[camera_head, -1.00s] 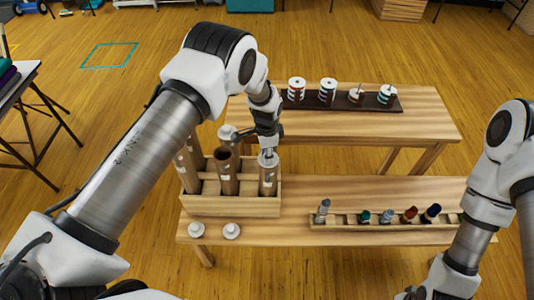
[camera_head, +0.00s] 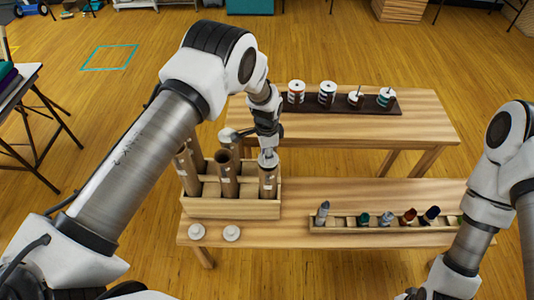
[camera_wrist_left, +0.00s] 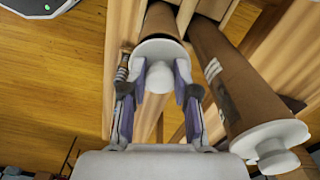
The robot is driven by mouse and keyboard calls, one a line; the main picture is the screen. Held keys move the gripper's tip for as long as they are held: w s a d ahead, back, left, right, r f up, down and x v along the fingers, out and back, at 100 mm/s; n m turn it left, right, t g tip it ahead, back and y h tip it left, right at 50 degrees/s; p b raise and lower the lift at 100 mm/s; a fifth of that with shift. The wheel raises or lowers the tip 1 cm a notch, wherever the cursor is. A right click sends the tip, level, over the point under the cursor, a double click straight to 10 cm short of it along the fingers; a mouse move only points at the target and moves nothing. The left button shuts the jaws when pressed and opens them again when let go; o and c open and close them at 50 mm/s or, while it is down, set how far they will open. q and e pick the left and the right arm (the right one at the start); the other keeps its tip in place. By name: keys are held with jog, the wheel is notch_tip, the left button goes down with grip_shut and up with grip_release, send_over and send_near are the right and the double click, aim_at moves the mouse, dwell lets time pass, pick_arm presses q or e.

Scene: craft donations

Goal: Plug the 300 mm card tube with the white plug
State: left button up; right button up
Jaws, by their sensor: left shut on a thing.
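My left gripper (camera_head: 267,148) points down at the front right card tube (camera_head: 268,182) in the wooden rack (camera_head: 230,208). In the left wrist view its fingers (camera_wrist_left: 160,92) are closed around the knob of a white plug (camera_wrist_left: 161,52). That plug is at the mouth of a brown tube (camera_wrist_left: 163,18); how deep it sits is hidden. A neighbouring tube (camera_wrist_left: 228,78) carries another white plug (camera_wrist_left: 268,143). The middle front tube (camera_head: 227,180) is open at the top. Tube lengths cannot be read. My right gripper is out of view.
Two white plugs (camera_head: 197,231) (camera_head: 232,233) lie on the table (camera_head: 285,245) before the rack. A narrow wooden tray (camera_head: 348,225) with several small items lies to the right. Several spools (camera_head: 327,93) stand on a dark board on the rear table (camera_head: 420,120).

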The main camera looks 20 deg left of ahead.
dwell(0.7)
pick_arm(q)
jog(key=shift+r+p, duration=0.45)
jog(key=shift+r, duration=0.35)
dwell(0.5)
jog(key=o, duration=0.6)
jog(key=shift+o, duration=0.2)
notch_tip(320, 180, up, 11)
jog(key=p, duration=0.7)
